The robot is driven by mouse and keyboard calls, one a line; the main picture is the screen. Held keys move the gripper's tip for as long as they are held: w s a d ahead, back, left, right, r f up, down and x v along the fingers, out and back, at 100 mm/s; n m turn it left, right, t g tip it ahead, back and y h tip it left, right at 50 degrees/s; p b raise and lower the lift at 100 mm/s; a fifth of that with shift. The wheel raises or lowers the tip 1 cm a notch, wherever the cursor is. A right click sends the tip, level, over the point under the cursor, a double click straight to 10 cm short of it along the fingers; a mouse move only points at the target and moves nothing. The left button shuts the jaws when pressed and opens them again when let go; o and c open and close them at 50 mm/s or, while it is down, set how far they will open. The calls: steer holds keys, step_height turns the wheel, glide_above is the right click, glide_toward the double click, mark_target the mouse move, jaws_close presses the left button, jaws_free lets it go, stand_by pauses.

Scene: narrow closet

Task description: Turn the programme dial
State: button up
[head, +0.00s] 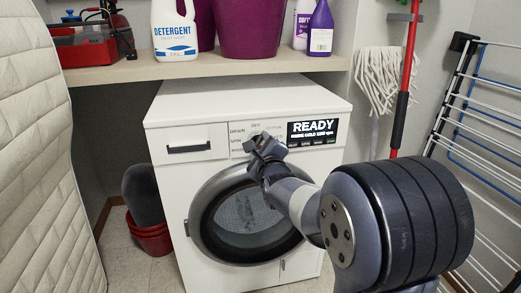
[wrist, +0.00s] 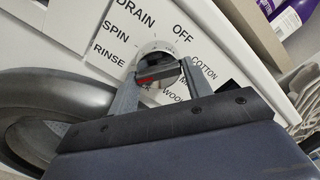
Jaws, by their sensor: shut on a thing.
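The white washing machine (head: 235,160) stands under a shelf, with its round door closed. My gripper (wrist: 157,72) is shut on the dial, one finger on each side. A small red mark shows between the fingers; which label the dial points to I cannot tell. In the head view my gripper (head: 264,146) hides most of the dial. The display (head: 313,132) reads READY.
A shelf (head: 210,68) above holds a detergent bottle (head: 174,30), purple tubs (head: 249,28) and a red toolbox (head: 88,48). A mattress (head: 42,150) leans at left, with red buckets (head: 152,238) beside the machine. A mop (head: 380,80) and drying rack (head: 480,130) stand at right.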

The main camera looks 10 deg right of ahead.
steer(key=shift+m, duration=0.8)
steer(key=o, duration=1)
steer(key=shift+s+f+p, duration=0.1)
steer(key=shift+s+p, duration=0.85)
steer(key=shift+s, duration=4.45)
steer(key=shift+w, duration=0.1)
